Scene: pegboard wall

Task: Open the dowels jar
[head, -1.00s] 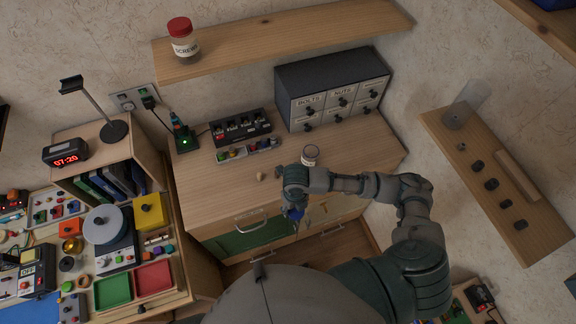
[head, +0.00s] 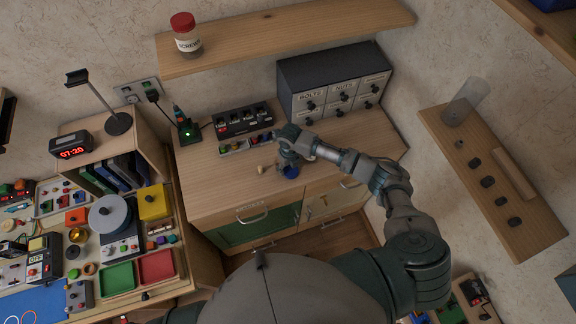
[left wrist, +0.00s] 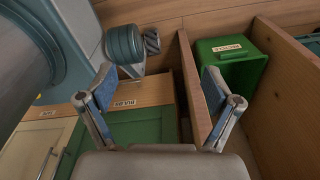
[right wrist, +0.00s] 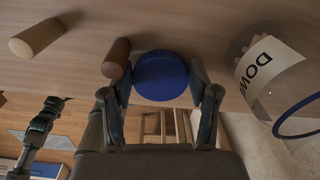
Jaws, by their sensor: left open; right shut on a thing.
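My right gripper (right wrist: 160,88) is shut on a round blue lid (right wrist: 162,75). The lid also shows as a small blue spot under that gripper in the head view (head: 290,172), near the counter's front edge. I cannot tell whether the lid touches the counter. The clear dowels jar (right wrist: 268,68), label partly readable as "DOW", stands to the right in the right wrist view, apart from the lid. A blue ring (right wrist: 300,118) shows at its near end. My right arm hides the jar in the head view. My left gripper (left wrist: 157,85) is open and empty.
A brown dowel (right wrist: 117,57) is close beside the lid, and a pale dowel (right wrist: 40,38) is farther left on the counter (head: 215,180). A labelled drawer cabinet (head: 335,85) stands behind. A green bin (left wrist: 228,65) sits below the left gripper.

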